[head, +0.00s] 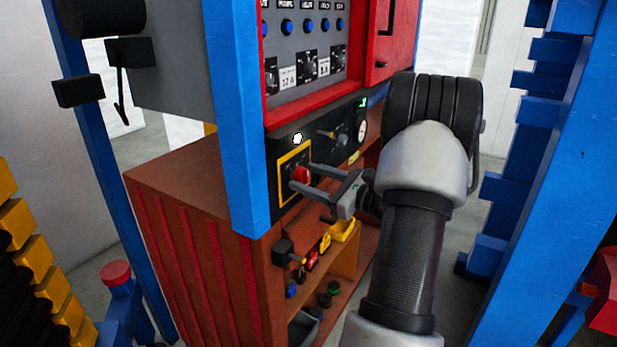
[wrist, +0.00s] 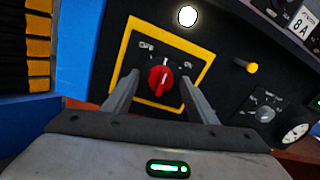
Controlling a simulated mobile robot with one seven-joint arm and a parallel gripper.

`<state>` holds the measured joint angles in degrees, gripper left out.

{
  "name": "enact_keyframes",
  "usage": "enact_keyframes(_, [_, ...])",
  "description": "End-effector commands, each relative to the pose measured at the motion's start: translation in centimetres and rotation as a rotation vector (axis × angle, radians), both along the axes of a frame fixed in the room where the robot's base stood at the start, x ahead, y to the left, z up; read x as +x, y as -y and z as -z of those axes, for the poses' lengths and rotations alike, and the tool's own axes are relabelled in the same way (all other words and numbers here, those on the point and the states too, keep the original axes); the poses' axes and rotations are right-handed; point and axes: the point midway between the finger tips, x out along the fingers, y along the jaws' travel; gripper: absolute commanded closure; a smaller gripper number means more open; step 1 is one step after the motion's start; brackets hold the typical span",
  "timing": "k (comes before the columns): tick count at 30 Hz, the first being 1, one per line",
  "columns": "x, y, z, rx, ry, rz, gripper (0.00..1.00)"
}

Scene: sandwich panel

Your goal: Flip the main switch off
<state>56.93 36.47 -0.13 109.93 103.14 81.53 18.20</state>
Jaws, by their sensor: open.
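The main switch is a red rotary knob (head: 301,175) on a black plate inside a yellow square frame (head: 281,183). In the wrist view the knob (wrist: 160,81) shows between an OFF label on the upper left and an ON label on the right. A pale mark is near its top; its exact setting is hard to tell. My gripper (head: 303,177) is open, with one finger on each side of the knob. In the wrist view the gripper (wrist: 160,78) straddles the knob, and contact cannot be told.
A round white lamp (head: 297,138) glows above the switch. A yellow-tipped lever (wrist: 246,66) and a gauge (wrist: 295,133) are to its right. A blue post (head: 235,110) stands left of the panel. Below is a brown shelf (head: 345,262) with small parts.

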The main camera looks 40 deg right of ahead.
Motion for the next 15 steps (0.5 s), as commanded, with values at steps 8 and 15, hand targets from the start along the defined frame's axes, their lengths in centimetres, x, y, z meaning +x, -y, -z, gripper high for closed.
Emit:
enact_keyframes(8, [0.48,-0.12,0.03,0.000,-0.001,0.001,0.48])
enact_keyframes(15, [0.44,-0.12,0.03,0.000,-0.001,0.001,0.75])
